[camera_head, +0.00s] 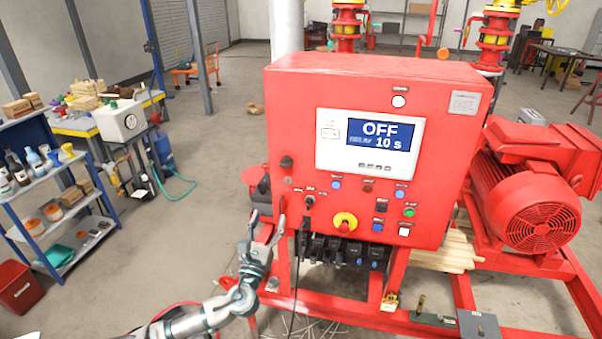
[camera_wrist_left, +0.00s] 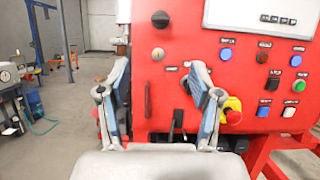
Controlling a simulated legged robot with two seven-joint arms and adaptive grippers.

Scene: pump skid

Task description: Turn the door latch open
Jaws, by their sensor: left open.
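The red control cabinet (camera_head: 360,150) has a round black knob (camera_head: 287,161) near the left edge of its front face. Below it is a dark upright handle (camera_head: 282,204). I cannot tell for certain which is the door latch. In the left wrist view the knob (camera_wrist_left: 160,20) is above the fingertips, and the upright handle (camera_wrist_left: 148,100) shows between the fingers. My left gripper (camera_head: 267,220) is open and empty, in front of the cabinet's lower left edge. It also shows in the left wrist view (camera_wrist_left: 161,75), with its fingers spread. My right gripper is not in view.
A display panel (camera_head: 369,145) reads OFF, with buttons and a red-yellow stop knob (camera_head: 344,222) below. Black cable fittings (camera_head: 345,250) hang under the cabinet. A red motor (camera_head: 535,195) stands right. Shelves (camera_head: 45,180) stand far left; the floor between is mostly open.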

